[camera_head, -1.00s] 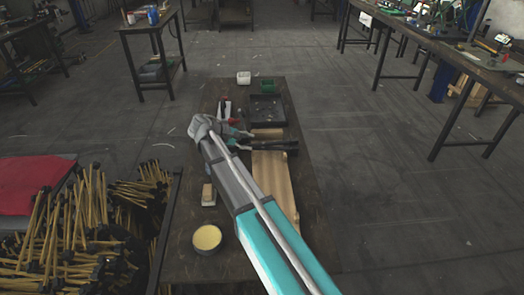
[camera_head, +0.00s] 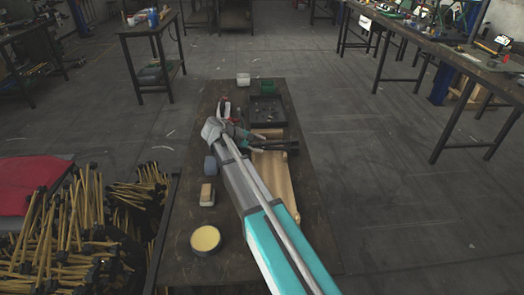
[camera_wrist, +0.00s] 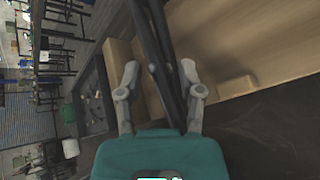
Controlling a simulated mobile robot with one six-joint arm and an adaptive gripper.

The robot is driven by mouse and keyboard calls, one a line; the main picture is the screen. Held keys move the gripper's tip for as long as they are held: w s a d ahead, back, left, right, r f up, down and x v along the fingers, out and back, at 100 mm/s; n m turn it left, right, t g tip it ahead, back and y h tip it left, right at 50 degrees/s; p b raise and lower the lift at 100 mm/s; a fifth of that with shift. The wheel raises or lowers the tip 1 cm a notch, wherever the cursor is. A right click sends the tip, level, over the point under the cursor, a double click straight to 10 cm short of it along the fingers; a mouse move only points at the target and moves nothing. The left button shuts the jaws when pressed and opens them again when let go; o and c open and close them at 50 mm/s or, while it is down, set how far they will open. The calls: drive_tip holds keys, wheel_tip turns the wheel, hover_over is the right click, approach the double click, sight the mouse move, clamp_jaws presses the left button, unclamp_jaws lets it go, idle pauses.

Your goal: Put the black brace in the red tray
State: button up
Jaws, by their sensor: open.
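A long black two-barred piece, which I take for the black brace (camera_head: 284,145), lies across the pale wooden boards on the low table. In the wrist view the brace (camera_wrist: 172,82) runs lengthwise between the two fingers of my gripper (camera_wrist: 160,70). The fingers are apart, one on each side of it; whether either touches it I cannot tell. In the head view my gripper (camera_head: 258,143) is at the brace's left end. A flat red surface (camera_head: 30,184) shows at the far left; whether it is the red tray I cannot tell.
A black tray (camera_head: 267,112) with small parts, a green box (camera_head: 268,87) and a white item (camera_head: 243,79) stand behind the brace. A round yellow tin (camera_head: 206,239) and a small block (camera_head: 207,195) are at the left. A bin of yellow-handled hammers (camera_head: 75,235) adjoins the table.

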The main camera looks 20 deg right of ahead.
drive_tip(key=shift+c, duration=0.2)
idle(0.3)
clamp_jaws()
